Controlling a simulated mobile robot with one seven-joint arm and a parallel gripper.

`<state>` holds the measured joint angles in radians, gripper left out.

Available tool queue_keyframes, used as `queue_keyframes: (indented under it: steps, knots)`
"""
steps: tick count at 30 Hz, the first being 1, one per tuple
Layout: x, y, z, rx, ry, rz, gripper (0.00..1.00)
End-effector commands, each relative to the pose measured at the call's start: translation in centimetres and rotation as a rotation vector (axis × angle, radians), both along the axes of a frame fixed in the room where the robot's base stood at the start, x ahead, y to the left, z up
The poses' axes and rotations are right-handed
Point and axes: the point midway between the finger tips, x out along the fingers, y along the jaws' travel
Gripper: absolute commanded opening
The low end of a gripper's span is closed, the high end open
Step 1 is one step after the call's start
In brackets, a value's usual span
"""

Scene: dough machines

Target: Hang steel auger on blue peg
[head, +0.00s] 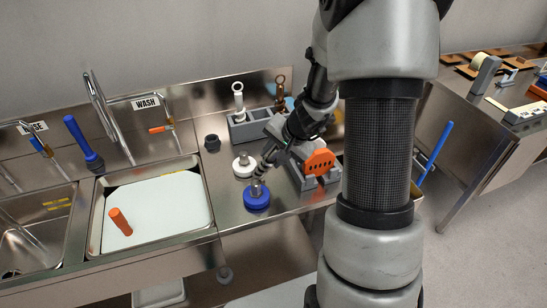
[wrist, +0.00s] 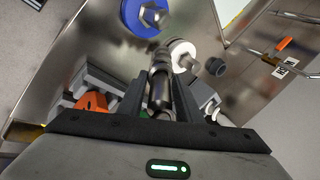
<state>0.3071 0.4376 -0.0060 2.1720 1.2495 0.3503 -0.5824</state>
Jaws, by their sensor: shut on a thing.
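My gripper (wrist: 162,88) is shut on the steel auger (wrist: 160,92), a dark metallic screw-like piece between the two fingers. In the head view the auger (head: 265,170) slants down and left from my gripper (head: 279,151). Its lower end is just above or beside the steel post of the blue peg (head: 257,201); I cannot tell whether they touch. The blue peg has a round blue base on the steel counter and also shows at the top of the wrist view (wrist: 130,16). The auger's far end partly overlaps a white-based peg in the wrist view.
The white-based peg (head: 243,171) stands behind the blue one, near a dark grey ring (head: 212,142). A grey rack (head: 241,133) holds upright ring-topped pieces at the back. An orange and grey machine (head: 318,161) is close on the right. A sink (head: 205,226) lies left.

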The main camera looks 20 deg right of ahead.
Motion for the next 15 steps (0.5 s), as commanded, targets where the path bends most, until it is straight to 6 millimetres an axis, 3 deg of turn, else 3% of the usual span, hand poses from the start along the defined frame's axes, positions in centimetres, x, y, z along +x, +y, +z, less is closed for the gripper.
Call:
queue_keyframes:
  steps: [6,7,9,10,15]
  knots:
    - [0.07,0.0,-0.08,0.0,-0.002,0.001,0.0]
    - [0.02,0.0,-0.13,0.001,-0.001,0.0,0.33]
    - [0.02,0.0,-0.02,0.001,-0.001,0.0,0.45]
    - [0.02,0.0,-0.02,0.0,0.0,0.0,0.5]
    - [0.02,0.0,-0.01,0.001,-0.001,0.0,0.5]
